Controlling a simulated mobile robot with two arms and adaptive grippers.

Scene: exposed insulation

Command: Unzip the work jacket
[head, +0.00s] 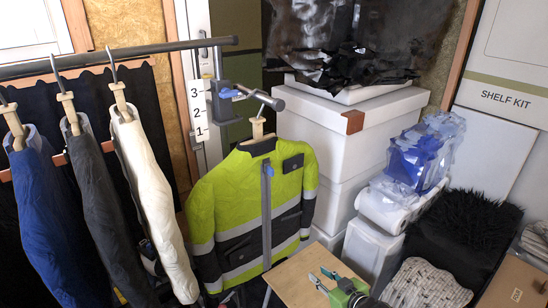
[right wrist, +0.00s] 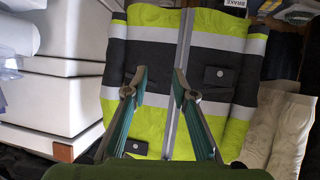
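The work jacket (head: 232,205) is lime yellow with dark panels and grey bands. It hangs upright from a hanger in the middle of the head view. A grey zip strip (head: 266,215) runs down its front; a small blue-grey piece shows near its top. My right gripper (head: 324,277) is open and empty, to the lower right of the jacket and apart from it. In the right wrist view the jacket (right wrist: 225,55) appears upside down. The zip strip (right wrist: 186,50) passes between and beyond the open fingers (right wrist: 159,78). My left gripper is not in view.
A rail (head: 150,49) at left carries blue (head: 45,215), dark grey (head: 100,215) and white (head: 155,200) garments. White boxes (head: 335,125) are stacked behind the jacket's right side. A tan board (head: 290,283) lies below my right gripper. A black shaggy item (head: 465,230) is at right.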

